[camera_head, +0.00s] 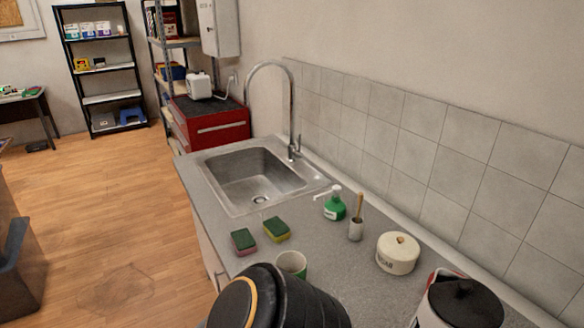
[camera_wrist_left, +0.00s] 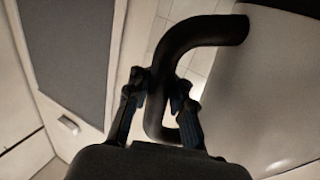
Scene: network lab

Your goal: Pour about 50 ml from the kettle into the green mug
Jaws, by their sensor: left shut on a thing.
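The green mug (camera_head: 291,264), pale inside, stands upright on the counter near its front edge, partly hidden by a black part of my arm. The kettle (camera_head: 460,302), pale with a black lid, is at the bottom right of the head view, cut off by the frame edge. In the left wrist view, my left gripper (camera_wrist_left: 160,100) is shut on the kettle's black curved handle (camera_wrist_left: 200,32), with the pale kettle body (camera_wrist_left: 270,95) to the right. The head view hides this grip. I cannot tell whether the kettle is clear of the counter. My right gripper is out of view.
A cream lidded sugar pot (camera_head: 397,254) stands between mug and kettle, towards the tiled wall. A brush holder (camera_head: 356,229), a green soap bottle (camera_head: 335,207) and two sponges (camera_head: 276,229) are behind the mug. The sink (camera_head: 250,180) with its tall tap is farther back.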

